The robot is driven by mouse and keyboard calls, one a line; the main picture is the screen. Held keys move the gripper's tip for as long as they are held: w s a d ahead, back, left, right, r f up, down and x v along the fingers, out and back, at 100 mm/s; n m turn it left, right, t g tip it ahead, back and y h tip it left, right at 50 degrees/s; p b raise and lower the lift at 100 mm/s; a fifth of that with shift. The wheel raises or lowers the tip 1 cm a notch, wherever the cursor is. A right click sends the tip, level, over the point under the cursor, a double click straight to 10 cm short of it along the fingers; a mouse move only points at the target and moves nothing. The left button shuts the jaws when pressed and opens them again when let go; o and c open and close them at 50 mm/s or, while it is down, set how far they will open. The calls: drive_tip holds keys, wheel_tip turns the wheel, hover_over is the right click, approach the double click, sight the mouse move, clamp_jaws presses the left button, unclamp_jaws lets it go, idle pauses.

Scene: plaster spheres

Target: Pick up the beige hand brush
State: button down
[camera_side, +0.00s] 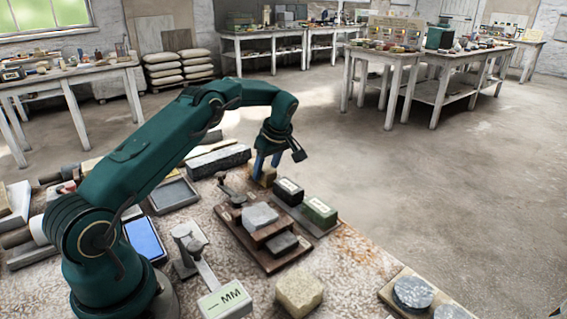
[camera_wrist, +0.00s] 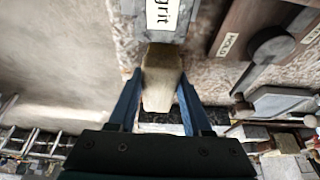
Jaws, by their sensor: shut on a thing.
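The beige hand brush (camera_side: 264,178) is a small, blocky tan piece near the far edge of the stone-topped bench. It also shows in the wrist view (camera_wrist: 161,78), between the two blue fingers. My gripper (camera_side: 266,167) points down and is shut on it, one finger along each side. In the wrist view my gripper (camera_wrist: 160,92) covers part of its sides. Its bristles cannot be made out. I cannot tell whether it touches the bench or is slightly raised.
A dark block (camera_side: 288,191) and a green block (camera_side: 319,211) with labels stand close to the right. A wooden board with grey blocks (camera_side: 260,216) lies nearer. A beige block (camera_side: 299,290) sits at the front. In the wrist view a labelled grey block (camera_wrist: 166,22) adjoins the brush.

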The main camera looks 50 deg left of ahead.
sight(264, 167)
drive_tip(key=shift+r, duration=1.85)
drive_tip(key=shift+s+a+r, duration=0.15)
drive_tip(key=shift+r, duration=0.15)
drive_tip(key=s+a+r, duration=0.6)
drive_tip(key=s, duration=0.3)
drive_tip(key=shift+s+r, duration=0.3)
drive_tip(key=shift+r, duration=0.05)
drive_tip(key=c, duration=0.9)
unclamp_jaws()
drive_tip(key=c, duration=0.6)
